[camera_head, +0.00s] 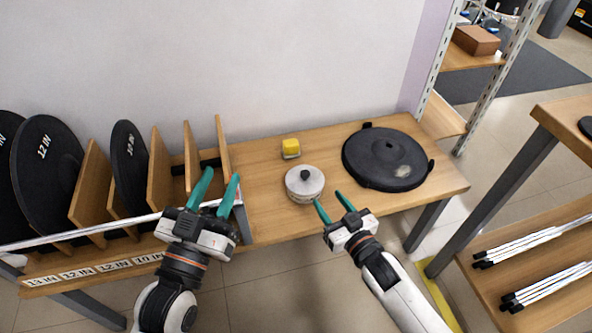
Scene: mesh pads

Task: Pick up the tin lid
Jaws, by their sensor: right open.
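A small round silver-grey tin (303,195) stands on the wooden table. Its lid (294,181), with a black knob in the middle, is on top. My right gripper (328,197) is open and empty, with its green fingertips just right of the tin's near side; I cannot tell if the left fingertip touches it. My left gripper (222,174) has its fingers apart, with nothing visible between them, in front of the rack at the left.
A yellow block-like item (291,147) sits behind the tin. A large black round pad (388,158) lies to the right. A wooden rack (159,172) with upright black discs fills the left side. A second table with rods stands at the far right.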

